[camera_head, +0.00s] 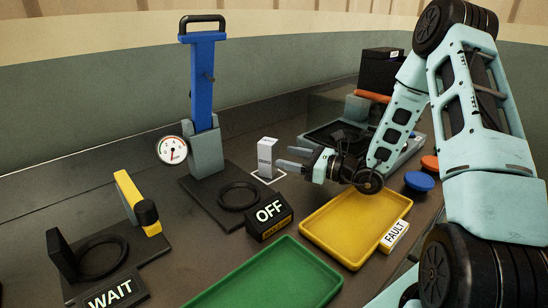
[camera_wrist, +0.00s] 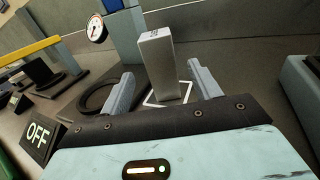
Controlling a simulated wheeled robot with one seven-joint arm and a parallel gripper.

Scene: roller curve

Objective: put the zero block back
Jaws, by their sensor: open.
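The zero block is a small upright grey-white block (camera_head: 267,157) with a small dark label. It stands at a white outlined square (camera_head: 268,177) on the bench, right of the blue lever press. In the wrist view the block (camera_wrist: 160,68) stands upright, ahead of and between my fingers, with the white outline (camera_wrist: 168,102) around its foot. My gripper (camera_head: 286,158) is open and empty. Its two fingers point left at the block in the head view.
The blue lever press (camera_head: 203,80) with a gauge (camera_head: 173,150) stands left of the block. An OFF sign (camera_head: 269,214), a yellow tray (camera_head: 350,232) marked FAULT and a green tray (camera_head: 270,280) lie in front. Blue (camera_head: 419,181) and orange discs lie to the right.

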